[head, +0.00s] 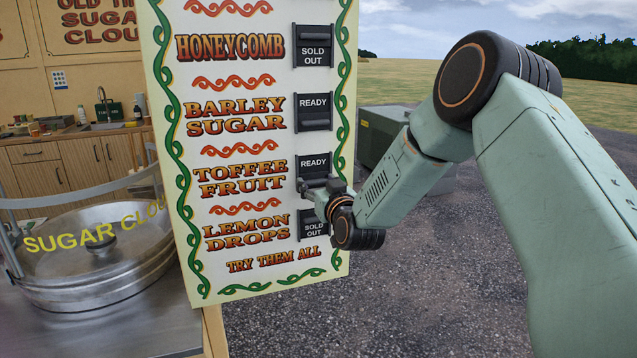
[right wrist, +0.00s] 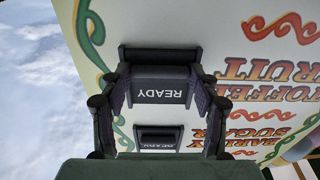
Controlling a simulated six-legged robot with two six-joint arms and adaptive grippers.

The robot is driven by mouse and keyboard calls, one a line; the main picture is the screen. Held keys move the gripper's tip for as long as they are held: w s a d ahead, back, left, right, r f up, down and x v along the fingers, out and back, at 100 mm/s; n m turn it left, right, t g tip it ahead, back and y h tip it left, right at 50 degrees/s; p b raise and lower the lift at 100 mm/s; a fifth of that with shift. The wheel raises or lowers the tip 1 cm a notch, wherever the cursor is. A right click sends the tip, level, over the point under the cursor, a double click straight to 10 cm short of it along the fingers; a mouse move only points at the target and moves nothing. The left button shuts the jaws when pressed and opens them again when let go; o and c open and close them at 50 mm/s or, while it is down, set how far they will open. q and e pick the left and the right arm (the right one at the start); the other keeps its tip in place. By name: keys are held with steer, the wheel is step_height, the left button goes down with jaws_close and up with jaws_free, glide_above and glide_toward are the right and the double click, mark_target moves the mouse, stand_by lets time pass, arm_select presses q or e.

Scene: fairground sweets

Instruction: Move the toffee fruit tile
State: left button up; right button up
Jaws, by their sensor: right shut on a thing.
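The toffee fruit tile (head: 314,164) is a dark plate reading READY in a dark holder on the menu board, right of the words TOFFEE FRUIT. My right gripper (head: 317,187) is at the lower part of this tile, partly covering its bottom edge. In the right wrist view the tile (right wrist: 162,93) appears upside down, its READY text legible. There my right gripper (right wrist: 160,80) has one finger on each side of the tile and is shut on it. The tile's sides are partly hidden by the fingers. My left gripper is not in view.
The upright menu board (head: 226,154) also carries a honeycomb tile (head: 314,45) reading SOLD OUT, a barley sugar tile (head: 314,111) reading READY, and a lemon drops tile (head: 313,231) reading SOLD OUT. A sugar cloud pan (head: 100,262) stands left. A green box (head: 385,136) stands behind.

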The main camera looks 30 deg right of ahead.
steer(key=shift+f, duration=0.15)
steer(key=o, duration=1.7)
steer(key=shift+w+f, duration=0.1)
steer(key=shift+s, duration=0.25)
steer(key=v, duration=1.1)
steer(key=shift+s, duration=0.35)
